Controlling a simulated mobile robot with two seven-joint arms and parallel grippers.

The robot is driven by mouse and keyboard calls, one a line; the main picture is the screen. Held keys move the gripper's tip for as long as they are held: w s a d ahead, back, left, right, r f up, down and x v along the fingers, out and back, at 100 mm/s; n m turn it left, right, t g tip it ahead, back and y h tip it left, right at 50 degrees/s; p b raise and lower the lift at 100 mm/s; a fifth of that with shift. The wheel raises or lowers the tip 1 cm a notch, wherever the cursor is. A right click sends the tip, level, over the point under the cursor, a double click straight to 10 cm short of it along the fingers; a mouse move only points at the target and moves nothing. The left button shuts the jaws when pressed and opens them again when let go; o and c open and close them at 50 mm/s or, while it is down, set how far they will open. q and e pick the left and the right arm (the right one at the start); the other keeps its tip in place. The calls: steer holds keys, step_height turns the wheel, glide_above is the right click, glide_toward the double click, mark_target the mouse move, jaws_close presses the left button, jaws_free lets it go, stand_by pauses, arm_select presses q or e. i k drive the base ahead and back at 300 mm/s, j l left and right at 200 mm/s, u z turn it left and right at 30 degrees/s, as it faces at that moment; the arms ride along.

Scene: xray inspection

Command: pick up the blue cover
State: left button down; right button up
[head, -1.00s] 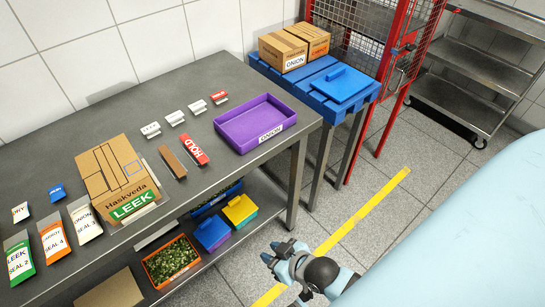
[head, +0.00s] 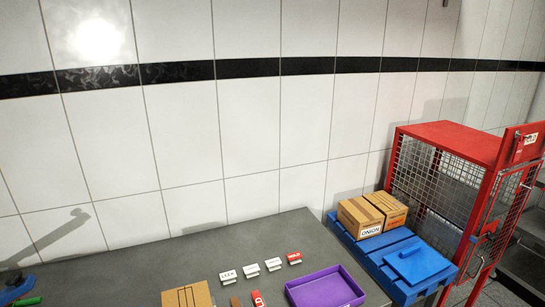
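The blue cover (head: 421,263) is a flat, square blue lid with a raised handle on top. It lies on the right part of a blue slatted stand (head: 372,254) beside the grey table, in front of the red mesh cage. Nothing is seen touching it from above. Neither of my grippers shows in the head view now.
Two cardboard boxes (head: 370,214) stand on the stand left of the cover. A red mesh cage (head: 447,175) rises close behind and right of it. The grey table (head: 200,255) bears a purple tray (head: 325,288), several small tags and a blue-green thing (head: 18,290), cut off.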

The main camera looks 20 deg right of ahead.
mark_target(417, 261)
steer(key=z, duration=1.6)
